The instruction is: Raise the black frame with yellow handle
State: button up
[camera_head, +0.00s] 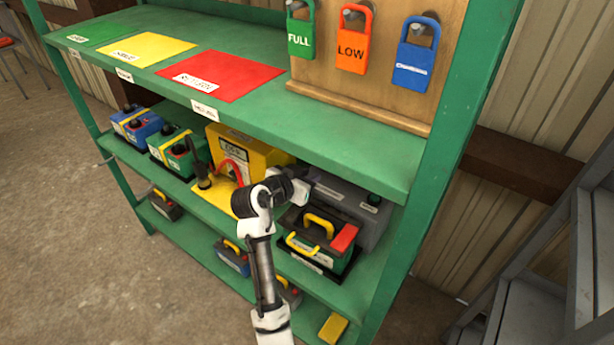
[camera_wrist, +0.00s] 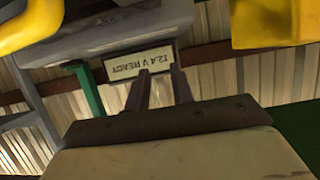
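A black frame with a yellow handle (camera_head: 302,245) sits around a green battery with a red patch (camera_head: 344,238) on the middle shelf. A second yellow strap arches over the battery's top (camera_head: 319,223). My gripper (camera_head: 302,184) is above and behind the frame in the head view, apart from it, and its fingers are hard to see there. In the wrist view my gripper's two dark fingers (camera_wrist: 160,85) stand apart with nothing between them. Yellow parts cut off by the top edge cannot be identified.
A grey case (camera_head: 352,205) stands behind the battery, and a yellow charger (camera_head: 250,155) is left of my arm. Blue and green batteries (camera_head: 137,123) stand farther left. The green upper shelf (camera_head: 340,135) overhangs closely, and a green post (camera_head: 425,210) bounds the right side.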

jog(key=shift+s, duration=0.1)
jog(key=b+v, duration=0.3)
jog(key=v, duration=1)
jog(key=shift+s+a, duration=0.25)
